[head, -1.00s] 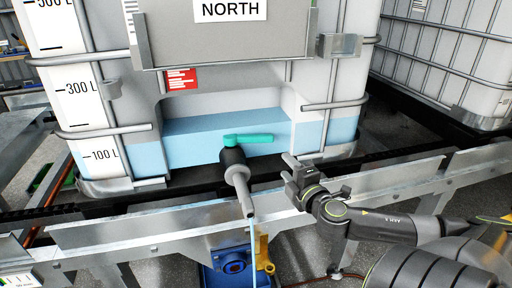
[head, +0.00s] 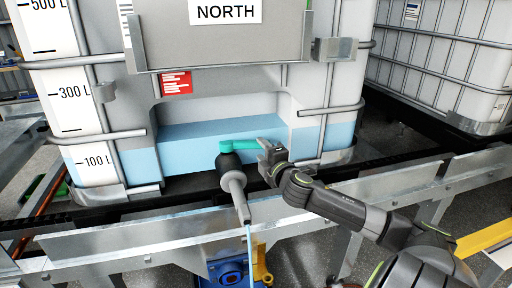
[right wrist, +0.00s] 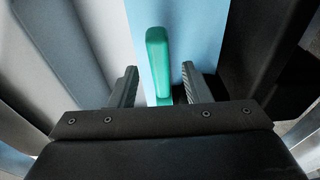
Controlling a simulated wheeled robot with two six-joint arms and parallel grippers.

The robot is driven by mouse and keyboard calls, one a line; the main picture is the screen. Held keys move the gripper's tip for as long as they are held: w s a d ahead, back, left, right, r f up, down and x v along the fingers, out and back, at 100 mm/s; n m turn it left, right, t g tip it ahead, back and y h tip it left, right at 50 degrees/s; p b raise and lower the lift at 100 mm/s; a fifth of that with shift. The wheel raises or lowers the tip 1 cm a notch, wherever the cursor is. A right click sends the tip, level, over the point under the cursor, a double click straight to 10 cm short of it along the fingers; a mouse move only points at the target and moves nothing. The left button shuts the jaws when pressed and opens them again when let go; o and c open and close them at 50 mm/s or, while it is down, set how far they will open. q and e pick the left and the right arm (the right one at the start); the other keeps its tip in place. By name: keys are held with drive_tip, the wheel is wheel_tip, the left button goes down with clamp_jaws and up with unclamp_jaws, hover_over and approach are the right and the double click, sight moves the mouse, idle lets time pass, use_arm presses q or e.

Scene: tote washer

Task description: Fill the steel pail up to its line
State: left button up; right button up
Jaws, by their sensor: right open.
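The tote marked NORTH (head: 220,82) holds pale blue liquid low down. Its dark valve with a grey spout (head: 236,195) carries a teal lever (head: 238,144), which points right across the tote's face. A thin pale blue stream (head: 250,245) falls from the spout out of the bottom of the picture. My right gripper (head: 265,148) is open at the lever's free end. In the right wrist view, the lever (right wrist: 157,60) stands between the two fingers, with a gap on each side. The steel pail is not visible. My left gripper is not in view.
A galvanised rail (head: 130,245) runs in front of the tote. Below the spout are a blue machine part (head: 229,274) and a yellow part (head: 260,265). A second caged tote (head: 450,65) stands at the right. A yellow edge (head: 482,238) shows at the lower right.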

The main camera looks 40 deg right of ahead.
sight(258, 147)
drive_tip(key=shift+x, duration=2.5)
drive_tip(key=shift+c, duration=0.2)
clamp_jaws()
